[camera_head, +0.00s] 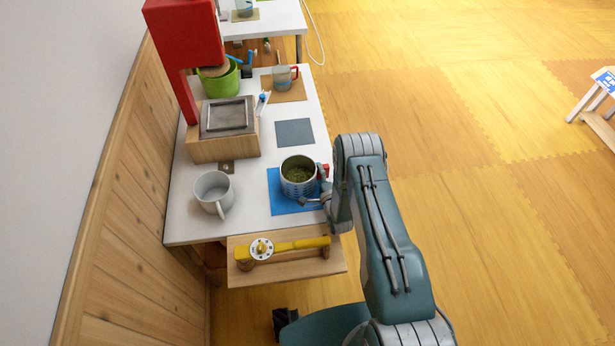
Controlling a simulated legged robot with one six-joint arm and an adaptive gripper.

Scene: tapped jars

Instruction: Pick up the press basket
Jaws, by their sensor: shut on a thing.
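The press basket (298,180) is a silvery, perforated round container with green bits inside. It is over the blue mat (281,205) on the white table; I cannot tell whether its base touches the mat. A red part (324,171) shows at its right side, beside the gripper. My gripper (316,187) reaches in from the right and is shut on the press basket at its right side. A finger shows low along the basket's near side. The rest of the gripper is partly hidden by my own arm.
A white mug (214,194) stands left of the basket. Behind are a red press (187,45) with a wooden base (222,149), a green bucket (220,84) and a clear cup (283,77). A yellow tool (285,247) lies on the front shelf. A grey mat (294,132) is bare.

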